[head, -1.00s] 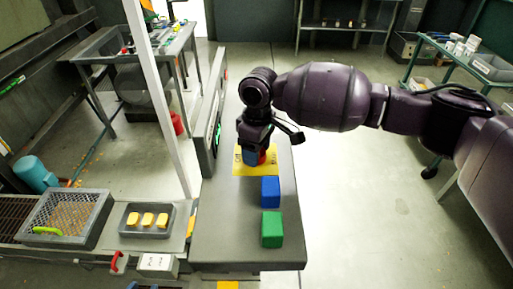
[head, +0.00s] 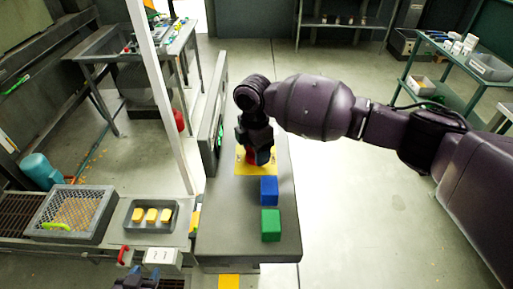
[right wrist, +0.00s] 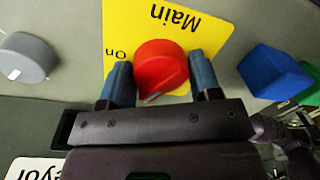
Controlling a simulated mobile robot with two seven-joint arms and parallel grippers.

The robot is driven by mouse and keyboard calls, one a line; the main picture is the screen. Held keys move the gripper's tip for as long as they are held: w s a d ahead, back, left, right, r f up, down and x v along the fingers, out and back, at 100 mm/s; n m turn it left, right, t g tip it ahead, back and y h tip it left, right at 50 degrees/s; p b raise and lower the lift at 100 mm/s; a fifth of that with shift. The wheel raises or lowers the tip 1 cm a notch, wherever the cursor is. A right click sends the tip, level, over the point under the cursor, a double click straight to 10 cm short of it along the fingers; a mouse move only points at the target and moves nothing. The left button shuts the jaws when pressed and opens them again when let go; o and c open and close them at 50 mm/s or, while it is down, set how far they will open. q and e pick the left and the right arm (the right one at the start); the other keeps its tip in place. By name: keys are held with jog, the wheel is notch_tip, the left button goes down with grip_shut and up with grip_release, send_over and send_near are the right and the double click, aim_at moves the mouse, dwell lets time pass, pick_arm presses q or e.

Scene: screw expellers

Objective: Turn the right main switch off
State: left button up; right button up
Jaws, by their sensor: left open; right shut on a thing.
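The right main switch is a red round knob (right wrist: 160,62) on a yellow plate (right wrist: 232,25) marked "Main" and "On" in the right wrist view. In the head view the knob (head: 250,156) is partly hidden by my right gripper (head: 257,155), above the yellow plate (head: 241,168). In the right wrist view my right gripper (right wrist: 160,80) has its blue fingers on both sides of the knob, shut on it. The knob's pale mark is at its lower left edge; the "Off" label is not visible. My left gripper (head: 136,279) is open, partly visible at the bottom edge.
A blue cube (head: 269,190) and a green cube (head: 271,225) stand on the grey panel nearer than the switch. A grey knob (right wrist: 26,58) sits left in the right wrist view. A tray (head: 134,226) with yellow blocks and a mesh box (head: 97,230) lie left.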

jog(key=n, duration=0.5)
jog(key=shift+a+r+n+p, duration=0.1)
jog(key=shift+r+n+p, duration=0.05)
jog(key=shift+n+p, duration=0.2)
dwell(0.4)
jog(key=o, duration=0.9)
jog(key=r, duration=1)
jog(key=shift+w+a+r, duration=0.25)
jog(key=shift+a+r, duration=0.1)
